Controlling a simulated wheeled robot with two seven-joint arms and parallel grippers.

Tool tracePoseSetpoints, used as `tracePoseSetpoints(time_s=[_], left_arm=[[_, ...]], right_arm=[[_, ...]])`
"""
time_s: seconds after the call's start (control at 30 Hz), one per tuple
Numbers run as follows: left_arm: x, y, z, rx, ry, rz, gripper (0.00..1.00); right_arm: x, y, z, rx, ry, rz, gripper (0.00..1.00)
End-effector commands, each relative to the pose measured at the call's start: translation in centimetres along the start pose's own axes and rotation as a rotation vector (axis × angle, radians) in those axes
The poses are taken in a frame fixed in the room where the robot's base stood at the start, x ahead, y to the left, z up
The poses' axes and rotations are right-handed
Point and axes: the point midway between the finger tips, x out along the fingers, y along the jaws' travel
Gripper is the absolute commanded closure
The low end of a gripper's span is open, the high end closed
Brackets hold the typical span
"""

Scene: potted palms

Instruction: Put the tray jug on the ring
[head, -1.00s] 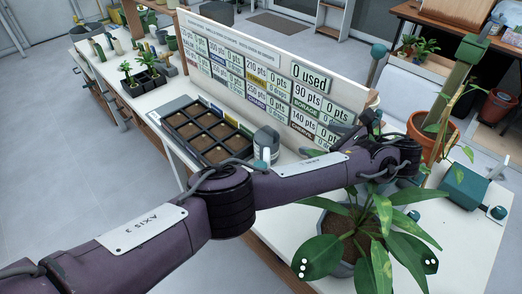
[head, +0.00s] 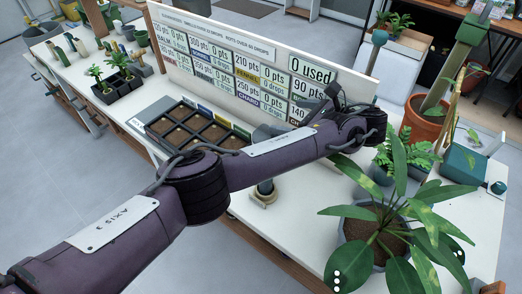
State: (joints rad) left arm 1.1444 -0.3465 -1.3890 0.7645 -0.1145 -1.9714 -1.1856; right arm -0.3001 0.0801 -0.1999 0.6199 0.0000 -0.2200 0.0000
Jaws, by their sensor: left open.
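My left arm crosses the middle of the head view. Its gripper (head: 337,93) is a small dark shape in front of the score board, beyond the wrist; it is open, and I see nothing held in it. A tan, ring-like base (head: 264,196) lies on the white bench just below my forearm. A dark grey piece stands at it, its upper part hidden by the arm; I cannot tell what it is. No jug can be made out clearly now; the area beside the seedling tray (head: 160,145) is partly behind my arm. My right gripper is not in view.
A white score board (head: 240,62) stands upright along the bench. A large potted plant (head: 375,235) fills the front right, with small ferns behind it. A terracotta pot (head: 424,122) and a teal box (head: 462,163) stand at right. Bare bench (head: 300,205) shows left of the large plant.

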Motion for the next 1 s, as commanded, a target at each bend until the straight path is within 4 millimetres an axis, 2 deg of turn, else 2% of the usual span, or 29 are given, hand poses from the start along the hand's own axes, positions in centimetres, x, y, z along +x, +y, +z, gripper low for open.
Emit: tracePoseSetpoints(time_s=[0.5,0.87,1.0], left_arm=[[1.3,0.0,-3.1,0.000,0.000,0.001,0.00],[3.5,0.0,-8.3,0.000,0.000,0.001,0.00],[3.9,0.0,-9.3,0.000,0.000,0.000,0.00]], right_arm=[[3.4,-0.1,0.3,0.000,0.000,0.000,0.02],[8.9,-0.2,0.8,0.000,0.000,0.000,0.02],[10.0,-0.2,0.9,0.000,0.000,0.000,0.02]])
